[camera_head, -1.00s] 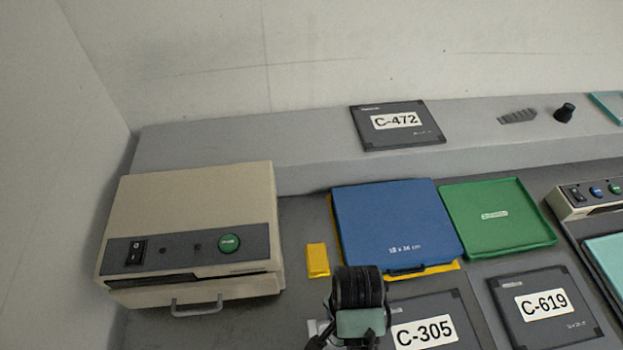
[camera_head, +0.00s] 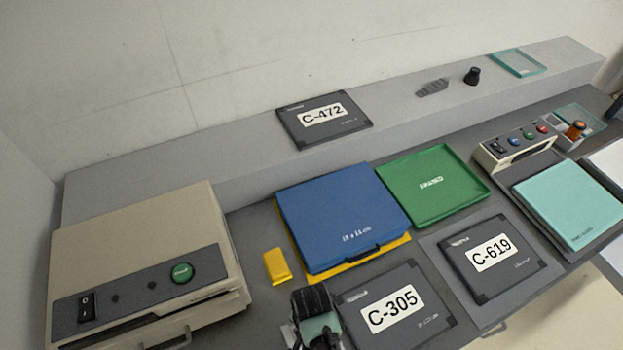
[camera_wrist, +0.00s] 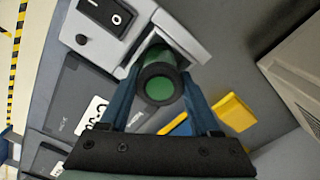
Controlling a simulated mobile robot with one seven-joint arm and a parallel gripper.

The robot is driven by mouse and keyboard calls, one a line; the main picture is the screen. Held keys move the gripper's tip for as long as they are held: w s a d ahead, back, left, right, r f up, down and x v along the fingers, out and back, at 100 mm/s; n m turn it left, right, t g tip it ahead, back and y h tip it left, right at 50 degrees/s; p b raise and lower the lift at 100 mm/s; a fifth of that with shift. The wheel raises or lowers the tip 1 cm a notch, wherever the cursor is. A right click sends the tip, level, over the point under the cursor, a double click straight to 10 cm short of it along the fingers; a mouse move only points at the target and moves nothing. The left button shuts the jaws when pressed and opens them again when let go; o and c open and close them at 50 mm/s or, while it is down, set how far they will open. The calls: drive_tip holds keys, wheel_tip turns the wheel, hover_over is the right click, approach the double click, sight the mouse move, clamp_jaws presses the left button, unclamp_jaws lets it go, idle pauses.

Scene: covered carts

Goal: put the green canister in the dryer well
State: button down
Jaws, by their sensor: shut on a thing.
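The green canister (camera_wrist: 160,87) shows end-on in the wrist view, with a green disc inside a dark rim. My gripper (camera_wrist: 164,92) is shut on it, with a blue finger on each side. Just beyond the canister is a light grey block (camera_wrist: 187,32) with an opening that the canister partly covers; it may be the dryer well. I cannot tell whether the canister's far end is in it. A black rocker switch (camera_wrist: 107,14) sits on a panel beside the block. In the head view my wrist is at the bottom edge, and the canister cannot be made out.
A yellow block (camera_head: 276,266) lies between the beige machine (camera_head: 140,240) and the blue case (camera_head: 335,210). Dark plates C-305 (camera_head: 395,308) and C-619 (camera_head: 492,258) lie to the right.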

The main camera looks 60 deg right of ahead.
drive_tip(key=shift+f, duration=0.1)
drive_tip(key=shift+c, duration=0.6)
unclamp_jaws()
